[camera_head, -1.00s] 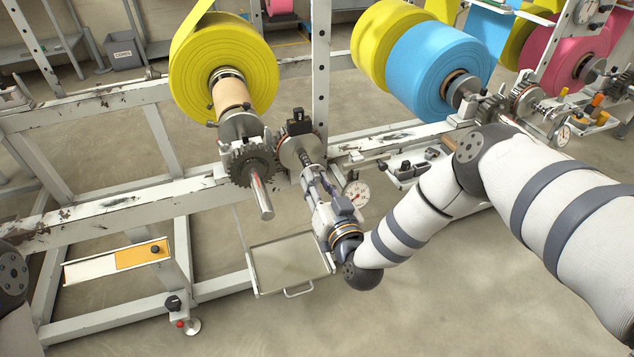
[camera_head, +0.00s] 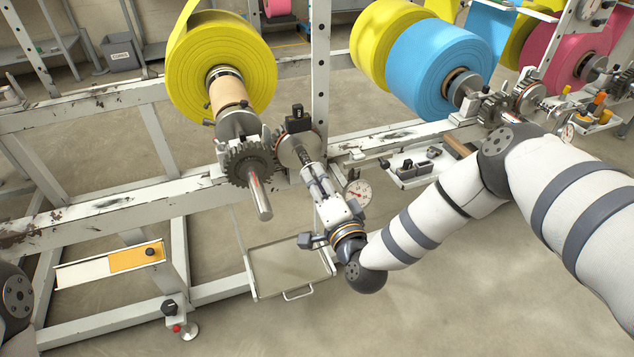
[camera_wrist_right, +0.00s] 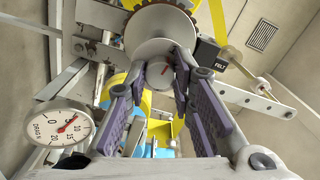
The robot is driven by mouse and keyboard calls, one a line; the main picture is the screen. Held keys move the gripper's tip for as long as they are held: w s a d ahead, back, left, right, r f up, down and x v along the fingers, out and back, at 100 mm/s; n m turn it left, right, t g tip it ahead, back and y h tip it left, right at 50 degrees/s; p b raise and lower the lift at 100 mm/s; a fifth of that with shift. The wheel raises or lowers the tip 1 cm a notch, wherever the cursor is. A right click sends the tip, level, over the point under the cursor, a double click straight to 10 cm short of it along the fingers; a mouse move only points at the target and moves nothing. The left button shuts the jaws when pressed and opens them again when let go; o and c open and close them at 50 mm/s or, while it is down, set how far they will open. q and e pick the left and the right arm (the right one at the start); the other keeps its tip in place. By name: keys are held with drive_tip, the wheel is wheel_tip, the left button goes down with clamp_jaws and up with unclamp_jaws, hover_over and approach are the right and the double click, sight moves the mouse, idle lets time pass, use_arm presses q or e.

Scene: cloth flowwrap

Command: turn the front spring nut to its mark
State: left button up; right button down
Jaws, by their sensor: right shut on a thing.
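The front spring nut (camera_wrist_right: 165,72) shows between my right fingertips in the right wrist view, small, with a red line on its face. It sits in front of a pale round disc (camera_head: 293,150) on the front end of the shaft. My right gripper (camera_head: 309,162) is shut on the nut and reaches up to it from below right; its fingers hide the nut's sides. A drag dial (camera_wrist_right: 63,127) stands beside the gripper, its red needle pointing up and right; it also shows in the head view (camera_head: 358,192). My left gripper is not in view.
A toothed wheel and shaft end (camera_head: 260,200) stand close left of the gripper, below the yellow roll (camera_head: 225,60). A grey tray (camera_head: 290,268) hangs below my wrist. A small parts tray (camera_head: 412,172) lies to the right. The frame rail (camera_head: 100,215) runs left.

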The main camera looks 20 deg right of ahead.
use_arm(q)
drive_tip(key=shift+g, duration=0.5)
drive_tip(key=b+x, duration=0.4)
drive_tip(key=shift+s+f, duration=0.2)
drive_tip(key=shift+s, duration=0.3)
use_arm(e)
drive_tip(key=m, duration=1)
drive_tip(key=shift+f, duration=0.1)
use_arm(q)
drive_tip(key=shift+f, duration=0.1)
use_arm(e)
drive_tip(key=shift+m, duration=0.4)
drive_tip(key=c, duration=1.4)
unclamp_jaws()
drive_tip(key=s, duration=1.2)
drive_tip(key=shift+d, duration=0.2)
